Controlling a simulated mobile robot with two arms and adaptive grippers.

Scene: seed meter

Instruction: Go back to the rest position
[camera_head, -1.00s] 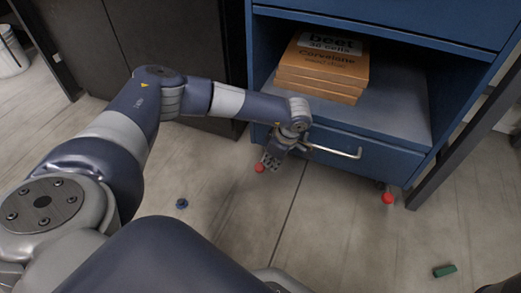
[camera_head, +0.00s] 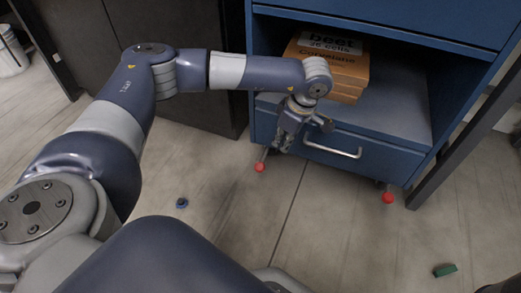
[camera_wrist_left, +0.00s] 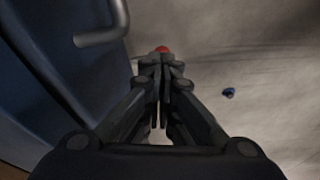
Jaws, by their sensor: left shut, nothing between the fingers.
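My left gripper (camera_head: 284,142) is shut and empty. In the head view it points down in front of the blue cabinet's lower drawer, left of the drawer handle (camera_head: 333,149). In the left wrist view the gripper (camera_wrist_left: 160,62) shows its fingers together, with the drawer front and the handle (camera_wrist_left: 104,28) to the left. The drawer (camera_head: 375,155) looks closed. My right gripper is not in view.
The blue cabinet (camera_head: 380,12) holds a stack of orange boxes (camera_head: 347,75) on its open shelf. Red balls (camera_head: 388,197) show at its feet. A blue piece (camera_head: 182,203) and a green block (camera_head: 445,270) lie on the floor. A dark cabinet (camera_head: 75,50) stands behind my arm.

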